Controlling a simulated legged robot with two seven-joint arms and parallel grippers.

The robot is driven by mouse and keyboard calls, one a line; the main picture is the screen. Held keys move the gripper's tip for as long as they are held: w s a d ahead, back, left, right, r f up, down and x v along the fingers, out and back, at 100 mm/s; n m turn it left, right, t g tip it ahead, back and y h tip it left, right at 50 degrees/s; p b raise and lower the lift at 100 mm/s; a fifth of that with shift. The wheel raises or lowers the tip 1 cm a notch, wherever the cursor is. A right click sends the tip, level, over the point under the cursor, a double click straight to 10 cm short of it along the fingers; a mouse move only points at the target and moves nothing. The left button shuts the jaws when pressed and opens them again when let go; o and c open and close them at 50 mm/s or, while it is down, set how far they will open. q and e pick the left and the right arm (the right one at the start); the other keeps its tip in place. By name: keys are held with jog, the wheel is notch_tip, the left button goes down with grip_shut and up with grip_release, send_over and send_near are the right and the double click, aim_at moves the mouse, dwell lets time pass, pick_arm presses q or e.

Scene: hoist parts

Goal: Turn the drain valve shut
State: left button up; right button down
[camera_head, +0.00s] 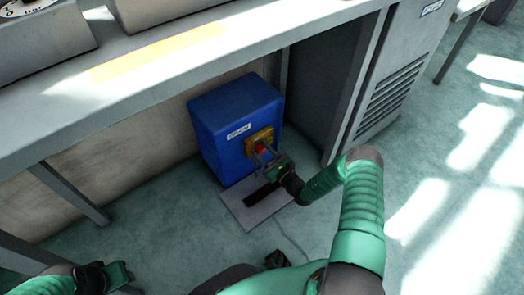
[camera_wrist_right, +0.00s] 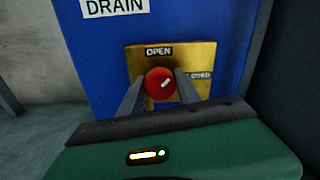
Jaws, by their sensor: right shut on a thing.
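The drain valve is a round red knob (camera_wrist_right: 160,84) on a brass plate (camera_wrist_right: 195,58) on the front of a blue box (camera_head: 222,112) labelled DRAIN. The plate reads OPEN above the knob and CLOSED, partly covered, at its right. The knob's white mark points up and right, between the two words. My right gripper (camera_head: 265,153) is shut on the knob, one finger on each side, as the right wrist view shows (camera_wrist_right: 158,78). My left gripper (camera_head: 122,273) is low at the left in the head view, away from the box; its jaws are unclear.
The box stands on the floor beneath a grey bench (camera_head: 150,85). A grey cabinet with vent slats (camera_head: 388,100) stands close at its right. A flat grey plate (camera_head: 238,212) lies on the floor before the box. Open floor (camera_head: 440,215) lies to the right.

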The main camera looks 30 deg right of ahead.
jog(key=shift+r+m+p, duration=0.1)
jog(key=shift+m+p, duration=0.65)
jog(key=shift+m, duration=0.25)
jog(key=shift+m+p, duration=0.7)
jog(key=shift+m, duration=0.5)
jog(key=shift+d+m+p, duration=0.15)
jog(key=shift+m+p, duration=0.5)
jog(key=shift+m, duration=1.45)
jog(key=c, duration=0.9)
grip_release()
jog(key=shift+o, duration=0.2)
